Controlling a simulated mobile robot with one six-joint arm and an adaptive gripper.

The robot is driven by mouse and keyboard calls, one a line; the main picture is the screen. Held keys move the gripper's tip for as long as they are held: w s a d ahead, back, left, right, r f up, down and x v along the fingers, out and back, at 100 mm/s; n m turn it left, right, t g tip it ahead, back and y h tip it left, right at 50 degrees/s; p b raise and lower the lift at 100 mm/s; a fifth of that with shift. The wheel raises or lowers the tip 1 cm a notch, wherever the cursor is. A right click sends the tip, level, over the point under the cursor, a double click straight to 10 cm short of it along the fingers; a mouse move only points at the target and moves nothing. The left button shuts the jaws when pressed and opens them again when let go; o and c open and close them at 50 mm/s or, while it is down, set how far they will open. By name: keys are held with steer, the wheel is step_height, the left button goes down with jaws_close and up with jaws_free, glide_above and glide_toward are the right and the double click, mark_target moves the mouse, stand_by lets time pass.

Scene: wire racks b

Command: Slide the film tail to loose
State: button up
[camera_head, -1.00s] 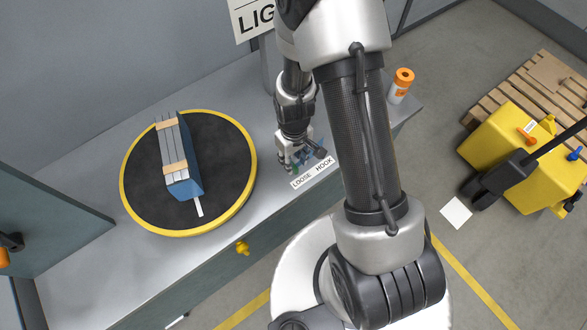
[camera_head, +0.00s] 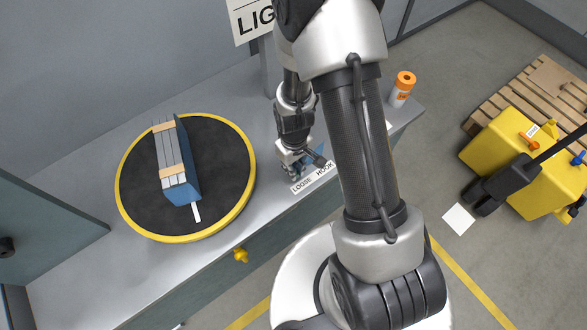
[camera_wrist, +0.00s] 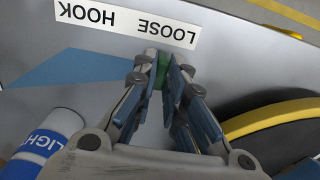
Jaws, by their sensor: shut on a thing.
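A small green piece (camera_wrist: 161,73) sits between my fingertips, and my gripper (camera_wrist: 160,66) is shut on it in the wrist view. A flat blue pointed shape (camera_wrist: 75,68) lies on the grey bench, its tip running to the fingers; I cannot tell whether it joins the green piece. A white label (camera_wrist: 125,22) reading LOOSE HOOK appears upside down just beyond the fingertips, which are near its LOOSE end. In the head view my gripper (camera_head: 291,168) is low over the bench beside the label (camera_head: 312,178); the fingers hide the green piece there.
A round black turntable with a yellow rim (camera_head: 125,216) bears a strapped grey-blue bundle (camera_head: 178,160) with a white strip. A white-and-blue LIGHT cylinder (camera_wrist: 48,140) is close beside the gripper.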

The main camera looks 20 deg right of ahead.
jaws_close()
steer(key=shift+w+d, duration=0.2)
steer(key=shift+d, duration=0.45)
steer(key=shift+w+d, duration=0.25)
steer(key=shift+d, duration=0.35)
steer(key=shift+w+d, duration=0.2)
steer(key=shift+d, duration=0.55)
steer(key=shift+w+d, duration=0.3)
steer(key=shift+d, duration=0.65)
steer(key=shift+w+d, duration=0.3)
steer(key=shift+d, duration=0.75)
steer(key=shift+w+d, duration=0.15)
steer(key=shift+d, duration=0.1)
steer(key=o, duration=0.9)
jaws_free()
steer(key=shift+o, duration=0.2)
steer(key=shift+r, duration=0.1)
